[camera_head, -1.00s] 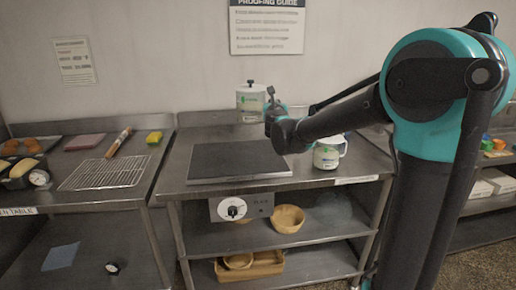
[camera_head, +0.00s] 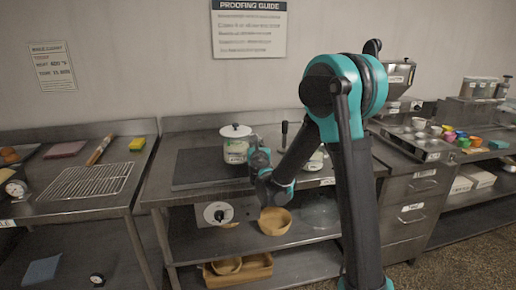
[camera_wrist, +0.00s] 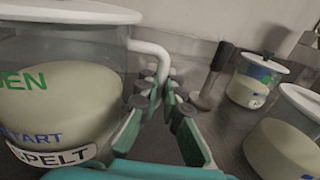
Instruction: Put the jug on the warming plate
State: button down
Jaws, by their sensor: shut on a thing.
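The jug (camera_head: 236,151) is a clear lidded vessel with pale contents and a white handle. In the wrist view the jug (camera_wrist: 60,105) fills the left side and bears the words START and SPELT. My gripper (camera_wrist: 155,90) is shut on its handle (camera_wrist: 150,52); in the head view my gripper (camera_head: 256,160) is at the jug's right side. The warming plate (camera_head: 195,170) is a dark flat slab on the steel table. The jug is upright over the plate's right part; I cannot tell whether its base touches.
Other lidded jugs stand right of the plate (camera_wrist: 249,88) (camera_wrist: 290,135), mostly hidden by my arm in the head view. A dark-handled tool (camera_wrist: 214,75) stands near them. A dial (camera_head: 217,213) is on the table front. A wire rack (camera_head: 87,182) lies on the left table.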

jog(key=shift+f, duration=1)
jog(key=c, duration=1.7)
grip_release()
jog(key=shift+f, duration=0.1)
